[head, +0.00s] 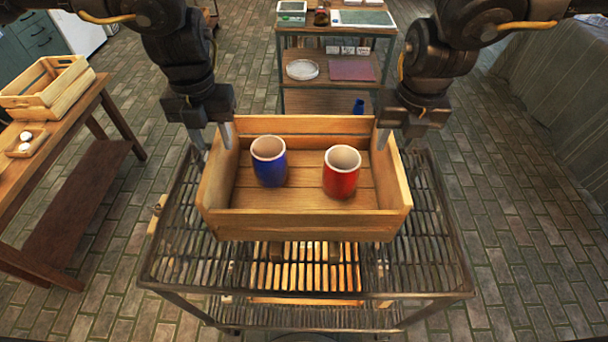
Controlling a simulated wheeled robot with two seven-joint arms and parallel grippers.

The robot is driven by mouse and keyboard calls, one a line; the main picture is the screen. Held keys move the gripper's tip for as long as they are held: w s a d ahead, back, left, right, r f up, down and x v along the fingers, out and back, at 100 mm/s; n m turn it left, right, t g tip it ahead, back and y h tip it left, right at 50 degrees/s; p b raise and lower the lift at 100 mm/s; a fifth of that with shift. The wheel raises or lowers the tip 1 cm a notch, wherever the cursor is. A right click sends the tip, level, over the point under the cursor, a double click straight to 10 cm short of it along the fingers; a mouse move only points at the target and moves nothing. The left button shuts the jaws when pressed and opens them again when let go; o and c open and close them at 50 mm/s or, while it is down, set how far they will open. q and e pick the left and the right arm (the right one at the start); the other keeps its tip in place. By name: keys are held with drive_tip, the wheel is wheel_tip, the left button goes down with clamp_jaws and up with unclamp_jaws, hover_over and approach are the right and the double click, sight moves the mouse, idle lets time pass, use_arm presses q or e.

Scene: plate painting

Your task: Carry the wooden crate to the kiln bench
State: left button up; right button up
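The wooden crate (300,224) is in the middle of the head view, over a dark metal rack. It looks level. Inside stand a blue cup (270,166) on the left and a red cup (341,178) on the right, both upright and apart. My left gripper (213,138) is at the crate's left wall near the back, its fingers on either side of it. My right gripper (395,140) is likewise at the right wall. I cannot tell whether the fingers press on the walls, or whether the crate rests on the rack or hangs just above it.
The barred metal rack (430,270) has an orange glow beneath it. A wooden table (100,105) at left holds another crate (48,88) and a small tray (38,145). A shelf unit (300,100) stands behind. Brick floor is clear at right.

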sight(394, 146)
use_arm(q)
drive_tip(key=shift+f, duration=2.5)
use_arm(e)
drive_tip(key=shift+w+f, duration=0.2)
drive_tip(key=shift+f, duration=1.05)
drive_tip(key=shift+w+f, duration=0.15)
drive_tip(key=shift+f, duration=1.05)
use_arm(q)
clamp_jaws()
use_arm(e)
clamp_jaws()
use_arm(q)
drive_tip(key=shift+r, duration=0.15)
use_arm(e)
drive_tip(key=shift+r, duration=0.1)
